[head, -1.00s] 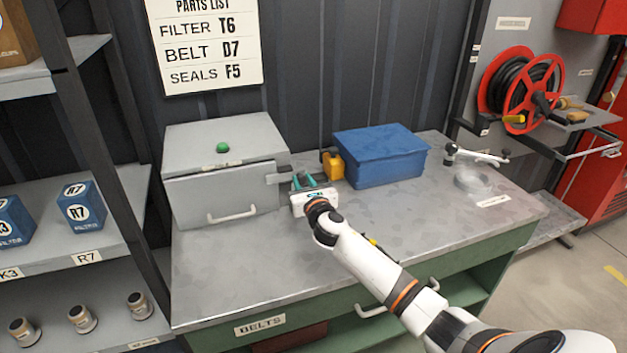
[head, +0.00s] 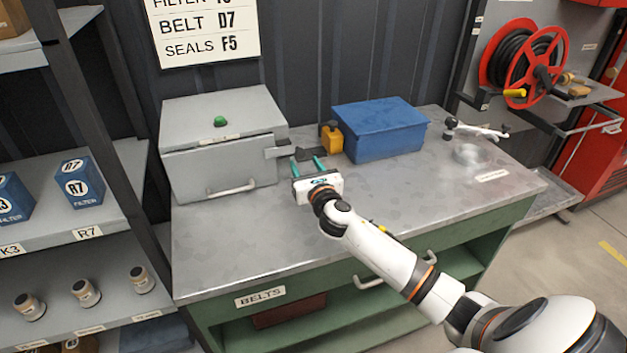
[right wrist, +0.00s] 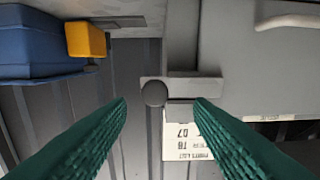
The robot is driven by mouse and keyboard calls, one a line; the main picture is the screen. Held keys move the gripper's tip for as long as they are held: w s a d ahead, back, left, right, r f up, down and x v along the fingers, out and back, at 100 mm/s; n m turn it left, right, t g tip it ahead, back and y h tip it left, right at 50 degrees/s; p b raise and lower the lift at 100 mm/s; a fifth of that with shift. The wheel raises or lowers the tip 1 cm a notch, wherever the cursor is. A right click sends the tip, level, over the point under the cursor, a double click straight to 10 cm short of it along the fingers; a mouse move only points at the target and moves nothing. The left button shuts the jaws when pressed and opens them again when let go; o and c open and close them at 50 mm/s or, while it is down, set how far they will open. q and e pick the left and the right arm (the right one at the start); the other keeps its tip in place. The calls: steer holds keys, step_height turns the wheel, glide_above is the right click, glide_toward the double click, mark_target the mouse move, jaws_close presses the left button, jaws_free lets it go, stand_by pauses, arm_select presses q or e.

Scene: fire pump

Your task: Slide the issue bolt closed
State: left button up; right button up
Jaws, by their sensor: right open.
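The issue bolt (head: 280,152) is a small grey bar at the right front edge of the grey metal box (head: 215,165). In the right wrist view the bolt (right wrist: 183,86) ends in a dark round knob (right wrist: 154,93). My right gripper (head: 307,162) has teal fingers and is open and empty, just in front of the knob. In the right wrist view the knob shows between the open fingertips (right wrist: 160,106), apart from both. The box lid looks down. My left gripper is not in view.
A yellow padlock-like block (head: 332,138) and a blue box (head: 380,128) stand just right of the bolt. The front of the grey bench top (head: 230,260) is clear. A shelf with filters (head: 80,183) stands at left, a red hose reel (head: 535,68) at right.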

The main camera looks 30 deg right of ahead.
steer(key=v, duration=0.7)
stand_by(0.4)
